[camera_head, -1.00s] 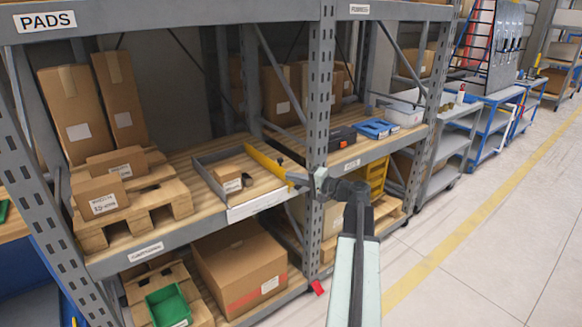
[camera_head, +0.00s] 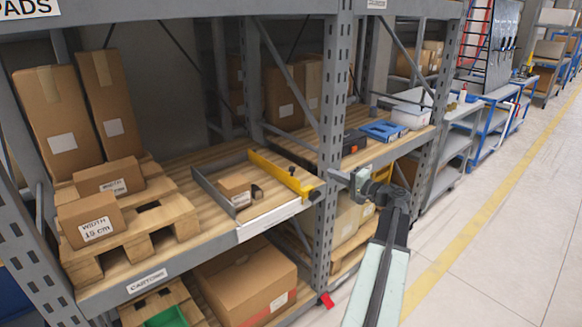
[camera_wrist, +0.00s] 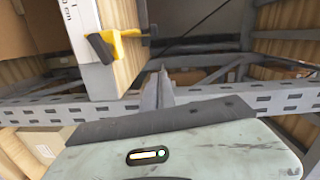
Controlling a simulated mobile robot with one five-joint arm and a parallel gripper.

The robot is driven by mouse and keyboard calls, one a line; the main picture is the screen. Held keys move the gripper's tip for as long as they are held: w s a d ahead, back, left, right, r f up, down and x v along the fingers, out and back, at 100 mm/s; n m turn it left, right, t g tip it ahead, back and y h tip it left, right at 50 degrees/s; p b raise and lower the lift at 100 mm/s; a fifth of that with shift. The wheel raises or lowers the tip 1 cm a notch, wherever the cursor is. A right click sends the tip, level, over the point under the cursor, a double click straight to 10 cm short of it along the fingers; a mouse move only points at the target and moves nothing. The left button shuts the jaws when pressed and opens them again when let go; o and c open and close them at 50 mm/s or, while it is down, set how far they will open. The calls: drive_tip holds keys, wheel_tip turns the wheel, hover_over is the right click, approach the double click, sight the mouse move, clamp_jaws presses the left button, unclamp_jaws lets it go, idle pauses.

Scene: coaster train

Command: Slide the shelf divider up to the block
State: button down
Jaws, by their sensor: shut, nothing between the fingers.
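The yellow shelf divider (camera_head: 279,172) stands on the wooden shelf at the right side of a grey-walled bay, with a dark knob on it. Its yellow end with a black part also shows in the wrist view (camera_wrist: 128,36). The small cardboard block (camera_head: 235,187) lies inside the bay, left of the divider, with a gap between them. A small dark object sits beside the block in that gap. My gripper (camera_head: 338,178) is shut and empty, just right of the divider's front end, near the upright. Its fingertips (camera_wrist: 158,88) show below the divider's end in the wrist view.
A white ruled strip (camera_head: 268,219) runs along the bay's front edge. A grey perforated upright (camera_head: 324,240) stands at the divider's right. Cartons on a pallet (camera_head: 150,228) fill the shelf's left. The aisle floor (camera_head: 480,270) at the right is clear.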

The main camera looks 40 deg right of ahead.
drive_tip(key=w, duration=1)
drive_tip(key=shift+w+f, duration=0.15)
drive_tip(key=shift+w, duration=0.05)
drive_tip(key=a, duration=0.3)
drive_tip(key=shift+w+f+b, duration=0.15)
drive_tip(key=shift+f+b, duration=0.05)
drive_tip(key=shift+b, duration=0.2)
drive_tip(key=shift+w+a, duration=0.2)
drive_tip(key=shift+a, duration=0.25)
drive_tip(key=shift+d, duration=0.1)
